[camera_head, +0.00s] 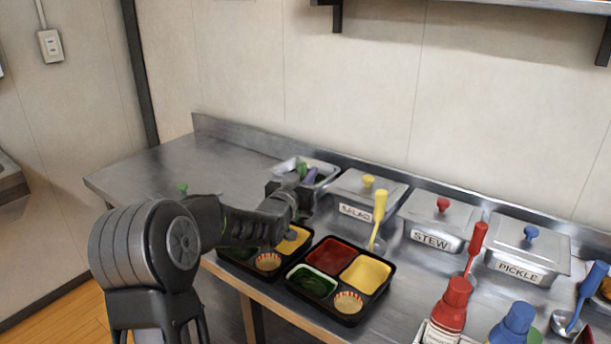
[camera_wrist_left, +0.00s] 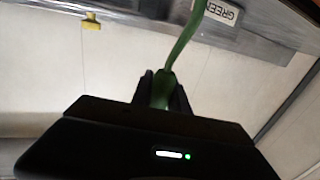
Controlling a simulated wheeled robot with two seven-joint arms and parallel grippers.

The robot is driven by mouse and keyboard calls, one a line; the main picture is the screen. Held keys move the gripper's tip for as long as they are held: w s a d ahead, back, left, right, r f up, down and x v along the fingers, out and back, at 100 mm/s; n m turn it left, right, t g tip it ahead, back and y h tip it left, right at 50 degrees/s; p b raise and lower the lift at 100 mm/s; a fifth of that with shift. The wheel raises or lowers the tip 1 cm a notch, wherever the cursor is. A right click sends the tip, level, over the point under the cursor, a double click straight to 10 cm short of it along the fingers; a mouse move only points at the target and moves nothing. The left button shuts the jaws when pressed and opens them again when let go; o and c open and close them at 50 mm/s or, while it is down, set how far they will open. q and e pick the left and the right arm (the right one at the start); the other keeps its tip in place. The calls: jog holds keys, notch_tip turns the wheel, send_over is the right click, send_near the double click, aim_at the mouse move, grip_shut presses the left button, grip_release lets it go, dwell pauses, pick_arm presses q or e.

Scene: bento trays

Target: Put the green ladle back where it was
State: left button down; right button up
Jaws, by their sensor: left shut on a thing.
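The green ladle (camera_wrist_left: 187,38) shows in the left wrist view, its thin green handle running up from between my left fingers. My left gripper (camera_wrist_left: 163,92) is shut on the lower part of that handle. In the head view my left gripper (camera_head: 303,190) is in front of the open metal bin (camera_head: 330,172) at the back of the counter. A bit of green (camera_head: 302,170) shows just above the gripper there. The ladle's bowl end is hidden. A label reading GREEN (camera_wrist_left: 218,10) shows upside down in the wrist view. My right gripper is in neither view.
Lidded bins marked STEW (camera_head: 432,240) and PICKLE (camera_head: 520,272) stand right, with a yellow-knobbed bin (camera_head: 360,190) nearer. Yellow (camera_head: 379,215), red (camera_head: 476,245) and blue ladles (camera_head: 590,290) stand before them. Black bento trays (camera_head: 338,317) lie in front. A green knob (camera_head: 183,188) shows left.

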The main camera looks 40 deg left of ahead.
pick_arm(q)
jog(key=shift+f, duration=0.15)
jog(key=shift+f, duration=0.15)
jog(key=c, duration=1.3)
grip_release()
jog(key=shift+r, duration=0.25)
jog(key=b+v, duration=0.1)
jog(key=v, duration=1.1)
